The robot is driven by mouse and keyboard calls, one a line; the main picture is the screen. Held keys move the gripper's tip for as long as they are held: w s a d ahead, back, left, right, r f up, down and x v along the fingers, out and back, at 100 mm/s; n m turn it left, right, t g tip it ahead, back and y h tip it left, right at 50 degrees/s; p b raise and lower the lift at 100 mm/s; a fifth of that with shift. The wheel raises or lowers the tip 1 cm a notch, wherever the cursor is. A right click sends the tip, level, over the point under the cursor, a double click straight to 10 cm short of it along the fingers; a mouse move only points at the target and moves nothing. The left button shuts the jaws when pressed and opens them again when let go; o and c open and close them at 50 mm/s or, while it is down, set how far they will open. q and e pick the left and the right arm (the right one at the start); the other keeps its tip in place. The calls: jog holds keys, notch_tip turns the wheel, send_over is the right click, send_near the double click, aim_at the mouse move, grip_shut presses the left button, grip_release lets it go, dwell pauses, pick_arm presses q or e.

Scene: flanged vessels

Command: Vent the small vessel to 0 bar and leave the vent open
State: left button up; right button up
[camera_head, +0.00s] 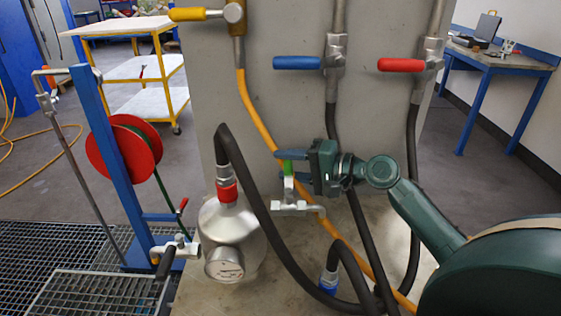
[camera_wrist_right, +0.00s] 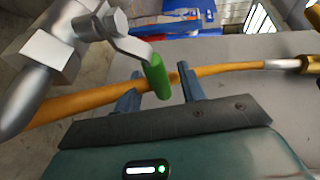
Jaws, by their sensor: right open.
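The small vessel (camera_head: 243,228) is a rounded silver tank with a round dial gauge (camera_head: 224,264) on its front. The dial is too small to read. A red coupling (camera_head: 227,193) on its top joins a black hose. At its right is a silver valve (camera_head: 297,208) with a green handle (camera_head: 287,168) pointing up; the wrist view shows this handle too (camera_wrist_right: 157,77). My right gripper (camera_head: 285,160) is open at the green handle. In the wrist view its fingers (camera_wrist_right: 160,80) stand on either side of the handle, with gaps visible. My left gripper is not in view.
Yellow (camera_head: 188,14), blue (camera_head: 297,63) and red (camera_head: 401,65) valve handles sit on the grey panel (camera_head: 280,100). An orange hose (camera_head: 256,113) runs behind my right gripper. A red reel (camera_head: 122,148) on a blue post stands left, above floor grating.

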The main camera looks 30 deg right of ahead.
jog(key=shift+x, duration=1.05)
grip_shut()
